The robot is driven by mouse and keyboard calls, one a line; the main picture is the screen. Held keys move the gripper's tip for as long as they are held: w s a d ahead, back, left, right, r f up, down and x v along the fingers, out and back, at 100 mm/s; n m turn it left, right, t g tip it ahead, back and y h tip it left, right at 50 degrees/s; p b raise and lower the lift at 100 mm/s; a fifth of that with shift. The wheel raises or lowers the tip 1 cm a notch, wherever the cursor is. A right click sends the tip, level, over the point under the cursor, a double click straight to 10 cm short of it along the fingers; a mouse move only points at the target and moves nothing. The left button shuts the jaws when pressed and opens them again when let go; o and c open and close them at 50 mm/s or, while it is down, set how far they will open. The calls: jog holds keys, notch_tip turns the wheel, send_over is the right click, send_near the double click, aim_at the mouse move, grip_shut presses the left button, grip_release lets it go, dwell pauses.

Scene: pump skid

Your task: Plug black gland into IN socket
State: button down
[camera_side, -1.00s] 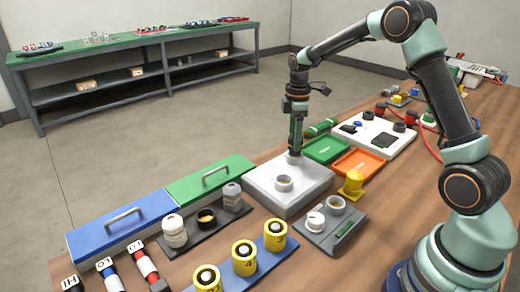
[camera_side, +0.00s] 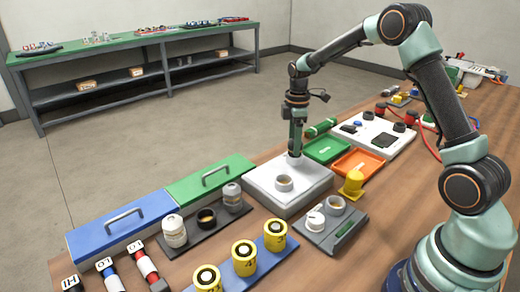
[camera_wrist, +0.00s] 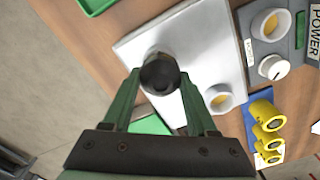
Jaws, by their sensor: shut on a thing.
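My gripper (camera_side: 295,153) is over the back part of the white block (camera_side: 262,190), its fingers pointing down. In the wrist view its green fingers (camera_wrist: 160,95) are closed around the dark, round black gland (camera_wrist: 160,72). The gland hides what lies right under it, so I cannot tell whether it touches or sits in a socket. A pale ring-shaped socket (camera_side: 284,184) stands on the block in front of the gripper; it also shows in the wrist view (camera_wrist: 220,98), right of the gland. I cannot read which socket is marked IN.
A grey box with a white knob (camera_side: 315,221) stands right of the block. A yellow part (camera_side: 352,184), an orange tray (camera_side: 360,162) and a green tray (camera_side: 327,149) are behind it. Yellow cylinders (camera_side: 244,258) and a dark tray with jars (camera_side: 205,231) are in front.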

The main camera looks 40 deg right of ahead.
jog(key=shift+f, duration=0.2)
jog(key=shift+c, duration=0.6)
grip_release()
jog(key=shift+r, duration=0.1)
notch_tip(320, 180, up, 11)
jog(key=shift+f, duration=0.15)
jog(key=shift+r, duration=0.65)
